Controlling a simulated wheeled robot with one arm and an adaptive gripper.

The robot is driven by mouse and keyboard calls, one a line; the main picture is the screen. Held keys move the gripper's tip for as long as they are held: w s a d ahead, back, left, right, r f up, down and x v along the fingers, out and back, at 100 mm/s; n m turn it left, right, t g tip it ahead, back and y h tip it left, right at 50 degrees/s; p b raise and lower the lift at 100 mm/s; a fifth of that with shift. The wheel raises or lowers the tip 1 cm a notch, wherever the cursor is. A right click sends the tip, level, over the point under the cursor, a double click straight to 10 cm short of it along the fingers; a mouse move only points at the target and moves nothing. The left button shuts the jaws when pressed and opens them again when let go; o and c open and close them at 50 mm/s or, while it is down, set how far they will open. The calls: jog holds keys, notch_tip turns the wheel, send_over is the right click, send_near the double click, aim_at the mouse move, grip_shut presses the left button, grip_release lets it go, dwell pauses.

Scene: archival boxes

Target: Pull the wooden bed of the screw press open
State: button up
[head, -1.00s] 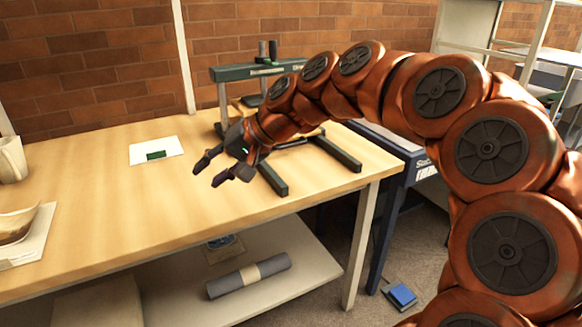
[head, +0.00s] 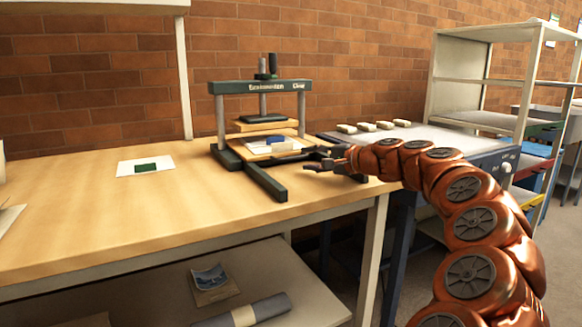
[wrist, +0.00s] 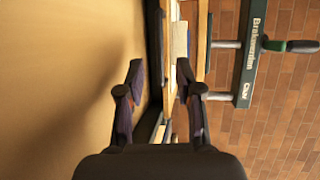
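The screw press (head: 258,90) stands on the right part of the wooden table, with a dark green frame and a screw with a black handle on top. Its light wooden bed (head: 280,136) lies low between the posts and bears a white and blue item (head: 275,144). My gripper (head: 312,158) is at the bed's front right, low over the table. In the wrist view my gripper (wrist: 160,82) is open, and the bed's wooden edge (wrist: 170,55) runs between the fingertips. I cannot tell whether the fingers touch it.
A white sheet with a green piece (head: 146,166) lies left of the press. A bench (head: 440,138) with several pale blocks stands to the right, by a shelf rack (head: 455,82). A grey roll (head: 245,312) lies on the shelf below.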

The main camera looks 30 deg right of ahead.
aim_at(292, 158)
jog(key=b+x, duration=0.2)
jog(key=x, duration=0.4)
jog(key=shift+s+f, duration=0.1)
jog(key=shift+f, duration=0.1)
jog(key=shift+w+a, duration=0.3)
jog(key=shift+w, duration=0.3)
grip_shut()
